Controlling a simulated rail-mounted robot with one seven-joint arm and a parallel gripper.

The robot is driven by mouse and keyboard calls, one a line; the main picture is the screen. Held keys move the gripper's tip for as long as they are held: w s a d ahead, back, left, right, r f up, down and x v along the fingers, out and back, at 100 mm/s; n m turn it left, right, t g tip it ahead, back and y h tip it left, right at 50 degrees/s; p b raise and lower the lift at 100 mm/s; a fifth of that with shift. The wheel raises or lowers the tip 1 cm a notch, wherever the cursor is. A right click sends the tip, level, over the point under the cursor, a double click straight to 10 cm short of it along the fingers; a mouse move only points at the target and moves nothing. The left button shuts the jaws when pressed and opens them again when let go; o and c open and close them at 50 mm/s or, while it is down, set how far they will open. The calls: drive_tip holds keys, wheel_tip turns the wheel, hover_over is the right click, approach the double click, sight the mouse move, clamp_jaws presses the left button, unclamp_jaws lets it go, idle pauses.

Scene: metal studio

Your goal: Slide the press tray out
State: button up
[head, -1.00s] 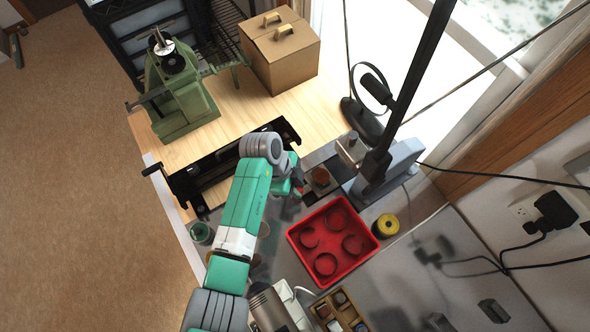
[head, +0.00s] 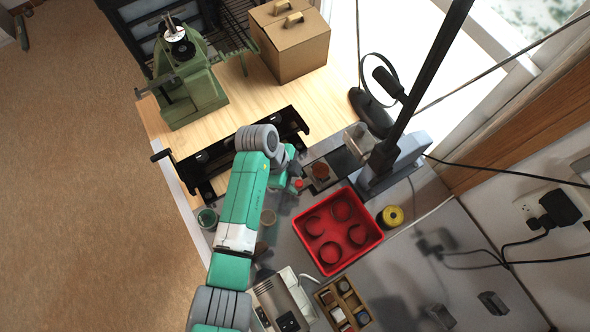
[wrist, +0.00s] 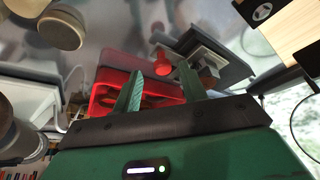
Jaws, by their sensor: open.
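The press (head: 398,160) has a grey body and a tall dark column, right of centre in the head view. Its low tray (head: 311,186) carries a brown round piece (head: 320,171). A small red knob (head: 298,184) is at the tray's left end, beside my gripper. In the wrist view the red knob (wrist: 162,66) lies beyond my gripper (wrist: 162,84), roughly between the two green fingertips in the picture. The fingers are apart with nothing held between them. Contact with the knob cannot be told. The arm hides part of the gripper in the head view.
A red tray (head: 372,240) with several dark rings sits in front of the press. A yellow spool (head: 391,216) is beside it. A wooden box (head: 341,305), small jars and a grey device (head: 282,302) crowd the near side. A dark frame (head: 204,170) lies left of the arm.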

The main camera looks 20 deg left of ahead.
drive_tip(key=v, duration=0.6)
drive_tip(key=shift+r, duration=0.35)
drive_tip(key=shift+a, duration=0.15)
